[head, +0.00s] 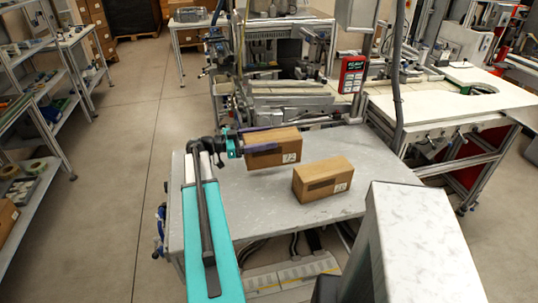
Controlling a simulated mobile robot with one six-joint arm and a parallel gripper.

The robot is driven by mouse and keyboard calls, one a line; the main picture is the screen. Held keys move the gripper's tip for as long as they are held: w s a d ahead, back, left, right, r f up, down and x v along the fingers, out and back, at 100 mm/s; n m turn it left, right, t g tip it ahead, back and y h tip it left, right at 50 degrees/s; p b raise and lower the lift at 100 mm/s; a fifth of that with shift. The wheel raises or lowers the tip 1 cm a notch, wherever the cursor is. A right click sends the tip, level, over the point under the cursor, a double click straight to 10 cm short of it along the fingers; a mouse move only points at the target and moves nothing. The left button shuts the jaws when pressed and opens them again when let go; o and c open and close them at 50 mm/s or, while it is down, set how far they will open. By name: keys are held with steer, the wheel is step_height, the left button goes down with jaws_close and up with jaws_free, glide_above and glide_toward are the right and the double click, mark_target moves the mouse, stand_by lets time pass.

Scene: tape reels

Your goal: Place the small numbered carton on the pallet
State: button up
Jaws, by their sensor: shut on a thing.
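My gripper (240,144) is at the end of my teal arm, above the left part of the grey table. It is shut on a small brown carton (275,155) with a white number label on its lower right. Dark purple strips run along the carton's top and left side. A second brown carton (322,179), also with a small white label, sits on the grey table to the right and nearer. Whether the held carton touches the table is hard to tell. I cannot make out a pallet for certain in this view.
The grey table (225,205) has bare room at the left and front. A machine (290,95) with a red control box (351,74) stands behind it. A grey cable hangs at the right. Shelves (50,95) stand at the left, with open floor between.

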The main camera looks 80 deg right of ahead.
mark_target(265, 154)
steer(key=shift+f+p, duration=0.55)
steer(key=shift+f, duration=1.25)
steer(key=shift+f+p, duration=0.6)
steer(key=shift+f, duration=1.25)
steer(key=shift+f, duration=0.15)
steer(key=o, duration=1.9)
steer(key=shift+o, duration=0.2)
steer(key=shift+r, duration=0.2)
